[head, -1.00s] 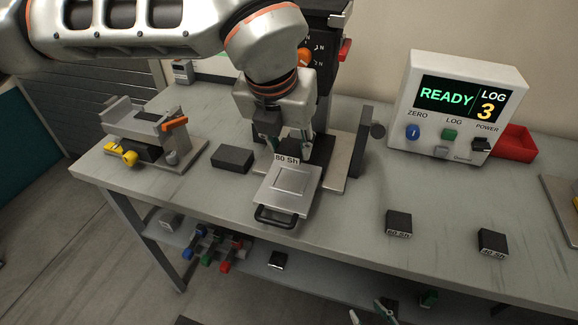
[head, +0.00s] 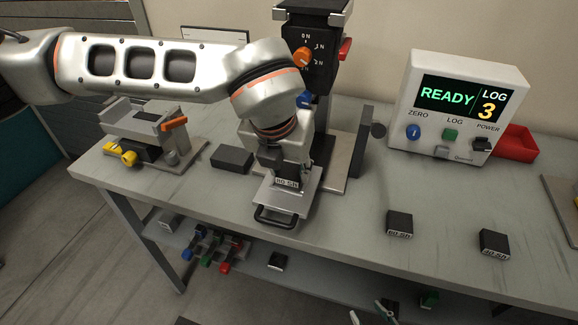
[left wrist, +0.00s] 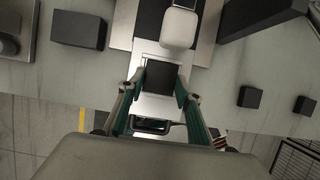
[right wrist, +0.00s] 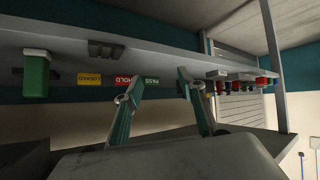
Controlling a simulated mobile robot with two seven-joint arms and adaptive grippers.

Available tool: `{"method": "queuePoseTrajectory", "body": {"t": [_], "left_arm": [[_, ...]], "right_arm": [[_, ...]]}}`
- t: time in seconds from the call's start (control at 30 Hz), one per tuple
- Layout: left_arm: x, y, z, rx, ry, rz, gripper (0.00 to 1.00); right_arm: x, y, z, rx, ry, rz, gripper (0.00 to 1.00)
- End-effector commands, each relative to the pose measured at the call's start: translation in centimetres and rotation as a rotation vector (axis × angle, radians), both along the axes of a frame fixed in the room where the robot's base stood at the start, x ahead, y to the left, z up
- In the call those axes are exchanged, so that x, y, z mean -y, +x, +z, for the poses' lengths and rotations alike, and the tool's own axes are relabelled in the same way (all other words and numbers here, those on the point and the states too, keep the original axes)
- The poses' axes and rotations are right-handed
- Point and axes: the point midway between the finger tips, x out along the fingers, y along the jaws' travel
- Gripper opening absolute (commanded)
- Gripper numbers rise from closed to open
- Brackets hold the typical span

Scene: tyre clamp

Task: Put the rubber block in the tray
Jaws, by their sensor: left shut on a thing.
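My left gripper (head: 285,170) is shut on a dark rubber block (head: 287,183), marked 80 Sh, at the silver tray (head: 268,200) with a black handle. In the left wrist view the block (left wrist: 160,77) lies between the two fingers, over the tray's square recess. Whether its underside touches the tray I cannot tell. The gripper hides part of the tray. My right gripper (right wrist: 158,88) is open and empty in the right wrist view. Its fingertips show at the bottom of the head view, below the bench edge.
Other dark blocks stand on the bench: one (head: 232,160) left of the tray, two (head: 399,223) (head: 493,243) at right. Behind the tray is a tester with an orange knob (head: 302,56). A READY display box (head: 455,105) and red bin (head: 516,145) stand right; a clamp fixture (head: 150,135) stands left.

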Motion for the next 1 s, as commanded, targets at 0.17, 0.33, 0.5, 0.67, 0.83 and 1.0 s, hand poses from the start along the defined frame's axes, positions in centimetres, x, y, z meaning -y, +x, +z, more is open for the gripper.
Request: {"method": "queuePoseTrajectory", "body": {"t": [0.17, 0.33, 0.5, 0.67, 0.83, 1.0], "left_arm": [[0.0, 0.0, -0.7, -0.001, 0.000, 0.000, 0.09], [0.0, 0.0, -0.9, -0.001, 0.000, 0.000, 0.09], [0.0, 0.0, -0.9, -0.002, 0.001, 0.000, 0.51], [0.0, 0.0, -0.8, -0.001, 0.000, 0.000, 0.51], [0.0, 0.0, -0.6, 0.000, 0.000, 0.000, 0.51], [0.0, 0.0, 1.1, 0.003, 0.000, 0.000, 0.51]], "right_arm": [[0.1, 0.0, -0.4, -0.002, -0.005, 0.002, 0.40], [0.2, 0.3, -0.1, 0.009, -0.008, 0.001, 0.40], [0.2, 0.6, 0.2, 0.014, -0.008, 0.000, 0.40], [0.3, 0.6, 0.1, 0.013, -0.008, 0.000, 0.40], [0.3, 0.6, 0.1, 0.011, -0.009, 0.000, 0.40], [0.2, 0.7, 1.2, 0.014, -0.001, -0.002, 0.40]]}}
